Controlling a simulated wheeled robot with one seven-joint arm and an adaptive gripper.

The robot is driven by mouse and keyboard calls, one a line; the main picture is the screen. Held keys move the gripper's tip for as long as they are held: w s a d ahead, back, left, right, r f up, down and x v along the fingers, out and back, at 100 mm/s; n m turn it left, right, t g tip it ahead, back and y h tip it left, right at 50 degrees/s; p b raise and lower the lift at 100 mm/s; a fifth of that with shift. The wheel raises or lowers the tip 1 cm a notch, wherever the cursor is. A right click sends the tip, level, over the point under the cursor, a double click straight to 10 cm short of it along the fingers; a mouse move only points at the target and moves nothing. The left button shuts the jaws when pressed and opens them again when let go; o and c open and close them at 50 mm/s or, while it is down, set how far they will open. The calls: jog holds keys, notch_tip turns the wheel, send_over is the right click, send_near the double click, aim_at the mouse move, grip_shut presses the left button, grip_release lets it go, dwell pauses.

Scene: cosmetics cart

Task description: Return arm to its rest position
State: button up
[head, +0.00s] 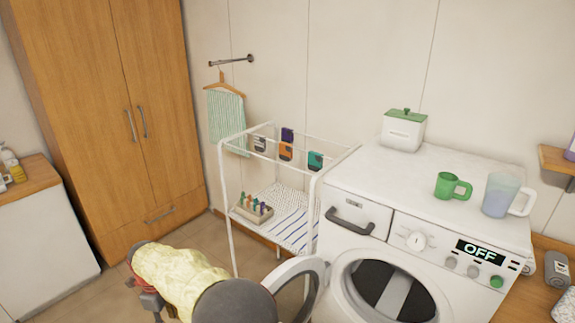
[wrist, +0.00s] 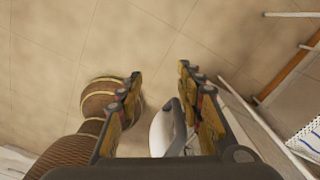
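My arm (head: 180,280) reaches out at the lower left of the head view, its forearm in a pale yellow cover. Only part of my gripper shows past it, low over the floor. In the wrist view my gripper (wrist: 160,75) has its two fingers spread apart, with bare tiled floor between the tips. Nothing is held. A brown ribbed object with gold bands (wrist: 108,98) shows beside and behind the left finger. A white rounded thing with a grey edge (wrist: 168,128) shows below, between the fingers; I cannot tell what it is.
A green mug (head: 446,186) and a pitcher (head: 499,196) stand on top. A wooden wardrobe (head: 95,90) stands left.

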jog(key=s+d+f+n, duration=0.2)
jog(key=s+d+n, duration=0.25)
jog(key=n, duration=0.75)
jog(key=s+d+r+n, duration=0.2)
jog(key=d+r+n, duration=0.4)
jog(key=d, duration=0.4)
jog(key=s+d+r+n, duration=0.2)
jog(key=d+r+n, duration=0.1)
jog(key=d+r, duration=0.65)
jog(key=s+d+r+t, duration=0.2)
jog(key=s+d+r, duration=0.2)
jog(key=d, duration=0.5)
jog(key=s+d+r+m+t, duration=0.1)
jog(key=s+d+r, duration=0.3)
jog(key=d, duration=0.6)
jog(key=s+d+r+t, duration=0.2)
jog(key=s+d+r, duration=0.2)
jog(key=d, duration=0.6)
jog(key=shift+s+r+m+t, duration=0.3)
jog(key=shift+s+r, duration=0.1)
jog(key=shift+s, duration=0.65)
